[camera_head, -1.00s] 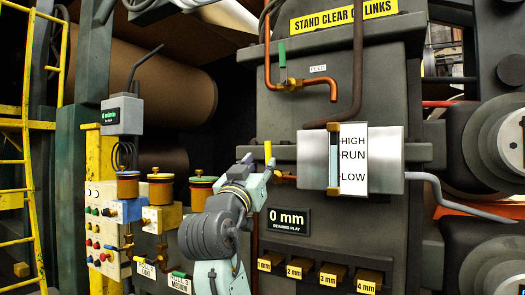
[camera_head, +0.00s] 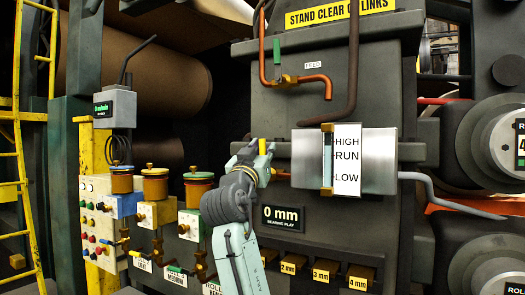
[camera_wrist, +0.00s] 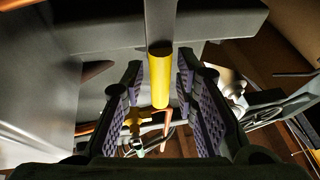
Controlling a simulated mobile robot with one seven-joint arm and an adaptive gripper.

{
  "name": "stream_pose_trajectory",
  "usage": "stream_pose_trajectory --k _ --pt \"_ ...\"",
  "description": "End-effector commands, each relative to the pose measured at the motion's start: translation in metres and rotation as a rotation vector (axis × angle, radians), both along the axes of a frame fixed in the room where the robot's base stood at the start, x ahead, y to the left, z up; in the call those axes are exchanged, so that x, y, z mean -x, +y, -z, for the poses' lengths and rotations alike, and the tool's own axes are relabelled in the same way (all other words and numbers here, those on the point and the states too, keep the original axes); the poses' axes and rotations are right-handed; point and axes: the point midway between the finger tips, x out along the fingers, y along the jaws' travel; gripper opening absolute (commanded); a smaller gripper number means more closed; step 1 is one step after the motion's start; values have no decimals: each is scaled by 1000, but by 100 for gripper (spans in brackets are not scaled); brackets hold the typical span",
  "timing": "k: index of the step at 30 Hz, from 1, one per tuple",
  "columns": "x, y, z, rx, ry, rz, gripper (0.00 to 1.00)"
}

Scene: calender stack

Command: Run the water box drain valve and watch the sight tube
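The steel water box panel (camera_head: 380,160) carries an upright sight tube (camera_head: 327,160) beside a white card reading HIGH, RUN, LOW; its water level is too small to make out. A yellow-ended lever (camera_head: 262,146), which looks like the drain valve handle, stands left of the panel, on a pipe line. My gripper (camera_head: 256,163) is at this lever in the head view. In the wrist view the yellow lever end (camera_wrist: 160,80) lies between my two padded fingers (camera_wrist: 159,95), which stand apart with a visible gap on both sides. The valve body is mostly hidden.
A green-handled feed valve (camera_head: 278,52) with copper pipe is above. A 0 mm bearing play display (camera_head: 283,218) and several labelled mm blocks (camera_head: 327,272) are below. Oil pots (camera_head: 155,184) and a button panel (camera_head: 97,218) stand left. Large rolls (camera_head: 490,140) are at right.

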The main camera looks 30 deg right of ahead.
Motion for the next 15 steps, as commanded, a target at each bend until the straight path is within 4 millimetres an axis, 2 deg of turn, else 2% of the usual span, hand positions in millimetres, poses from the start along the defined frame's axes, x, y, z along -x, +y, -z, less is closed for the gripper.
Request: stream_pose_trajectory --k 11,15 --pt "0 0 0 0 0 0 0" --pt "0 0 0 0 0 0 0"
